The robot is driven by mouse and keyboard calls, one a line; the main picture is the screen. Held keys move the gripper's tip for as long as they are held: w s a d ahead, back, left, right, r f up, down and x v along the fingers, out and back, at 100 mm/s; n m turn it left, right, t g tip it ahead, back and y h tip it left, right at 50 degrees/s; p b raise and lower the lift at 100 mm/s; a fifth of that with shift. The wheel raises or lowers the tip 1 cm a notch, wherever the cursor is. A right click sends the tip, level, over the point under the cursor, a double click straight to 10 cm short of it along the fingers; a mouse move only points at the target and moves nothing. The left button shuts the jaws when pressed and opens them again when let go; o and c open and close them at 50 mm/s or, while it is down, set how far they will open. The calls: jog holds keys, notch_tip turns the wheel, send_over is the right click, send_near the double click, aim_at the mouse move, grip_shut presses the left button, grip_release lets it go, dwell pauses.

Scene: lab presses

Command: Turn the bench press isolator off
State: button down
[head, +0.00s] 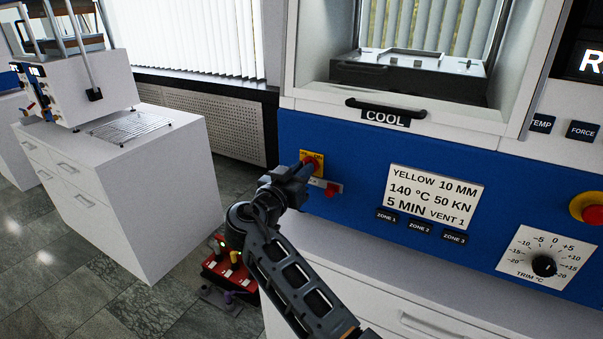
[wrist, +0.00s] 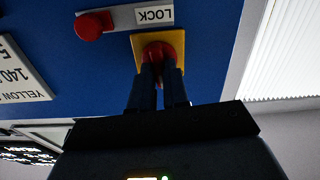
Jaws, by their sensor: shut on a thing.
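The isolator is a red rotary knob on a yellow plate (head: 318,157), set in the left end of the blue press panel (head: 350,170). The yellow plate also shows in the wrist view (wrist: 177,42), with the red knob (wrist: 158,50) on it. My gripper (head: 306,168) reaches the knob from the front left. In the wrist view my gripper (wrist: 160,72) has both dark fingers shut on the red knob, hiding part of it. The knob's exact angle and the plate's markings cannot be read.
A red lock knob (head: 332,190) sits just below the isolator, beside a LOCK label (wrist: 154,15). A recipe card (head: 434,196) and zone buttons are to the right. A red emergency button (head: 592,214) is at far right. A white cabinet (head: 150,190) stands left; a red box (head: 228,268) is on the floor.

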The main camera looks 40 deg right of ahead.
jog(key=shift+w+a+f+n+p, duration=0.1)
jog(key=shift+n+p, duration=0.5)
jog(key=shift+n, duration=3.65)
jog(key=shift+w+a+f+n+p, duration=0.1)
jog(key=shift+n+p, duration=0.5)
jog(key=shift+n, duration=3.65)
jog(key=c, duration=1.1)
grip_release()
jog(key=shift+f, duration=0.1)
jog(key=shift+b+v, duration=0.7)
jog(key=shift+v, duration=3.15)
